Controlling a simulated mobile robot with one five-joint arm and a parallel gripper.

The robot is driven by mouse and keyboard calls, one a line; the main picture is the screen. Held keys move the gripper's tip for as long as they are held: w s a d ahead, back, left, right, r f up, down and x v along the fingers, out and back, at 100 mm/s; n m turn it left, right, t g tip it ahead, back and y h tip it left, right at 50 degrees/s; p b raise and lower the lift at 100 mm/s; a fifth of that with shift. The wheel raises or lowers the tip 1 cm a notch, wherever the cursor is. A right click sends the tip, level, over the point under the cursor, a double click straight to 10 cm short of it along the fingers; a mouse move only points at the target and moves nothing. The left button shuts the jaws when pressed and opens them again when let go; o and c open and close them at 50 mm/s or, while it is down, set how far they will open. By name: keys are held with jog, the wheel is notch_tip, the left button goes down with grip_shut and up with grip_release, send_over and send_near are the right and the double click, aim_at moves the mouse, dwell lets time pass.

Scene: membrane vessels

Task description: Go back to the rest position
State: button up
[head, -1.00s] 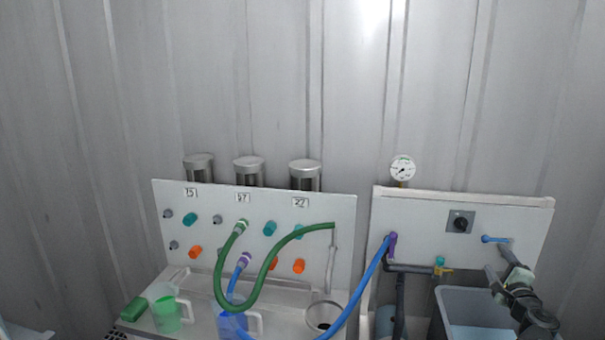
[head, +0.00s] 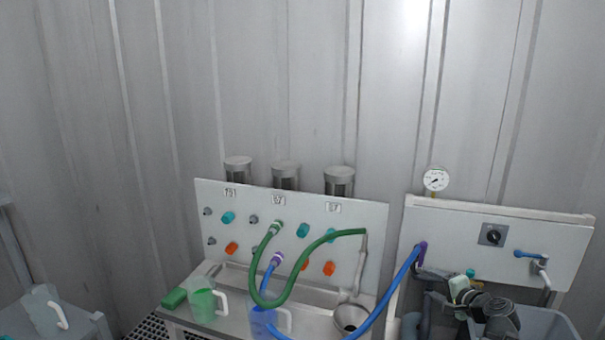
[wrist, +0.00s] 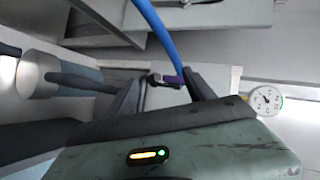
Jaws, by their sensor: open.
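My gripper (wrist: 168,85) shows in the wrist view with its two dark fingers apart. Nothing is held between them. In the head view, my dark arm (head: 490,308) is at the lower right, in front of the right panel (head: 450,225) and over the grey tub (head: 550,322). The fingertips are hard to make out there.
A pressure gauge (head: 436,180) stands above the right panel. Green hose (head: 290,290) and blue hose (head: 385,300) hang in front of the panels. A green jug (head: 203,303) and a blue jug (head: 263,320) stand on the bench. Another jug (head: 42,308) stands far left.

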jog(key=a+f+n+g+y+p, duration=0.1)
jog(key=a+f+n+g, duration=0.15)
jog(key=a, duration=0.55)
jog(key=a+f+n+g+y+p, duration=0.1)
jog(key=a+f+n+g, duration=0.2)
jog(key=a, duration=0.4)
jog(key=s+a+f+n+g+h+p, duration=0.2)
jog(key=s+a+n+g+h+p, duration=0.2)
jog(key=s+a+n+g, duration=0.4)
jog(key=s+a, duration=0.3)
jog(key=a, duration=0.2)
jog(key=shift+s+f+n, duration=0.3)
jog(key=shift+s+n, duration=0.05)
jog(key=shift+s, duration=0.05)
